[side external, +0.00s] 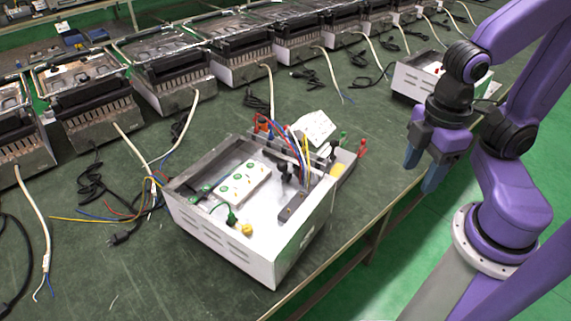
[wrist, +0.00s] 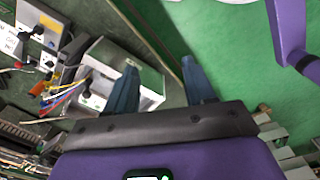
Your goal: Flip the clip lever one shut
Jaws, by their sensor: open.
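An open white metal box (side external: 290,245) stands near the table's front edge. Inside are a white block with green parts (side external: 236,187), small black upright parts (side external: 287,172) and coloured wires. I cannot tell which part is clip lever one, or whether it is open or shut. My gripper (side external: 424,172) hangs in the air to the right of this box, beyond the table edge, fingers pointing down. It is open and empty. In the wrist view my two blue-grey fingers (wrist: 158,66) are apart, with a white box (wrist: 148,82) partly behind the left one.
Several metal units with black fronts (side external: 165,70) line the back of the green table (side external: 95,260). Loose cables (side external: 100,180) lie at left. A second white box (side external: 405,80) stands behind my gripper. Green floor (side external: 395,270) lies past the table edge.

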